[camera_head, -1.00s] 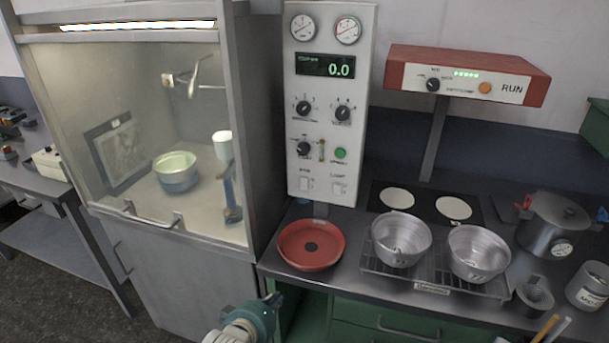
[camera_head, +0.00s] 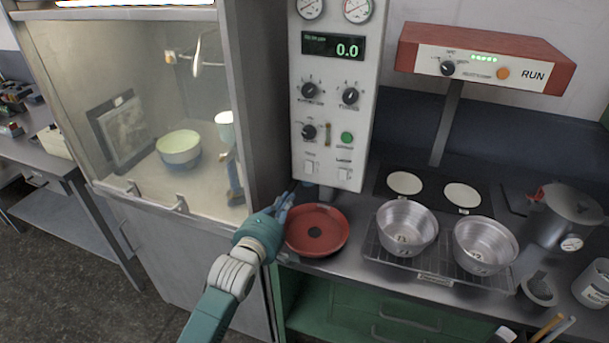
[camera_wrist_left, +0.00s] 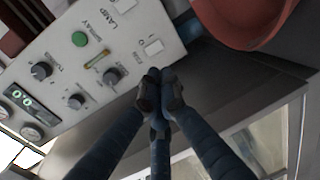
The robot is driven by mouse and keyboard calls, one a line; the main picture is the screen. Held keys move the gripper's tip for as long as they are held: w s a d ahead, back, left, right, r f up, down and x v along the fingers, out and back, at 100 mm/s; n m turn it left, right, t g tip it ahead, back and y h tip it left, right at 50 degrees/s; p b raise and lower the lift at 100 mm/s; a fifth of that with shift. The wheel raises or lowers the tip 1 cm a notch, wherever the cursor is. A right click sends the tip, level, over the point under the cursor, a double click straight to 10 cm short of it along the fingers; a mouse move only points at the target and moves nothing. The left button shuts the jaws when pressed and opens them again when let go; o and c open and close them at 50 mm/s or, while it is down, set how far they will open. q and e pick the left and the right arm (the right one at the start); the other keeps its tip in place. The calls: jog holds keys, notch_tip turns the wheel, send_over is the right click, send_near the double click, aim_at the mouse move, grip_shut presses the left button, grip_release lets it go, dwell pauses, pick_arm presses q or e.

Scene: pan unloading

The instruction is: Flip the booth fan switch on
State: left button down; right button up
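The control panel (camera_head: 331,130) has two white rocker switches at its bottom edge. The left one is the fan switch (camera_head: 309,167), with the lamp switch (camera_head: 344,174) to its right. Their rocker positions are too small to tell. The fan switch also shows in the left wrist view (camera_wrist_left: 153,47), just above the fingertips in the picture. My left gripper (camera_head: 284,203) is below and left of the fan switch, apart from it in the head view. In the wrist view its dark fingers (camera_wrist_left: 160,88) come together at the tips, with nothing between them. My right gripper is out of view.
A red round dish (camera_head: 330,232) sits on the counter right beside my left gripper. The glass-fronted booth (camera_head: 110,110) stands to the left. Two metal pans (camera_head: 407,225) sit on a wire rack to the right. A red-housed RUN unit (camera_head: 485,57) stands behind them.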

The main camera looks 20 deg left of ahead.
pick_arm(q)
jog(key=shift+s+r, duration=0.15)
jog(key=p, duration=0.3)
send_near(307, 171)
jog(key=w, duration=0.5)
jog(key=shift+w+d, duration=0.15)
jog(key=shift+w, duration=0.05)
jog(key=shift+w+f, duration=0.4)
jog(key=shift+w, duration=0.45)
